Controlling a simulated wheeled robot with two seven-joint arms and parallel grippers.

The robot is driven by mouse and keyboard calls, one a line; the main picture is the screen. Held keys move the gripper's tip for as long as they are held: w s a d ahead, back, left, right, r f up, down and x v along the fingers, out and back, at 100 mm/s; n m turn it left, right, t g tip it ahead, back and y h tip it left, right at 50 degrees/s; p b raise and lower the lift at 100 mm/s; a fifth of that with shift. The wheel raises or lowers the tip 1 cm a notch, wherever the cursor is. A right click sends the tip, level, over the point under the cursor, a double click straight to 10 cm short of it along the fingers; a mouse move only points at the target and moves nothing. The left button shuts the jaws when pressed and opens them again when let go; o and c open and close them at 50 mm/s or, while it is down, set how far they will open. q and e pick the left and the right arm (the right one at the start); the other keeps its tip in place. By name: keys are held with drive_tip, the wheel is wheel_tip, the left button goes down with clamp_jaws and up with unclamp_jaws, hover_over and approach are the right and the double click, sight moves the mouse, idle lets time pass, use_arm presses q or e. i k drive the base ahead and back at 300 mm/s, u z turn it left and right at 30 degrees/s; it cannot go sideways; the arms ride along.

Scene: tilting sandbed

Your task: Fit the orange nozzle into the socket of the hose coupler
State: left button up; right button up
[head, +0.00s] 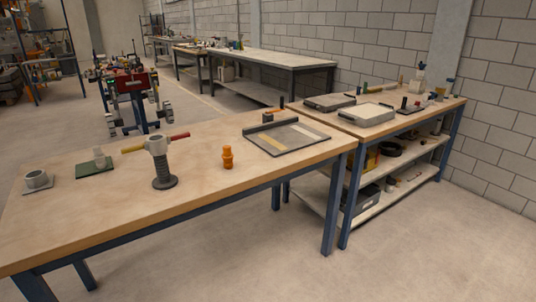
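The orange nozzle (227,157) stands upright on the wooden workbench, right of the bench's middle. The hose coupler (158,146) stands to its left, with a clear gap between them. It has a pale collar on a dark ribbed hose, with a yellow lever out to the left and a red lever out to the right. The collar's top is open and I see nothing in it. Neither of my grippers shows in the head view.
On the near workbench (110,222), a grey cup on a plate (37,180) and a green plate with a pale post (96,166) stand left. A grey tray (286,138) lies right. A second bench with trays (368,115) adjoins behind. The bench front is clear.

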sight(156, 145)
drive_tip(key=z, duration=0.5)
drive_tip(key=i, duration=1.7)
drive_tip(key=u, duration=1)
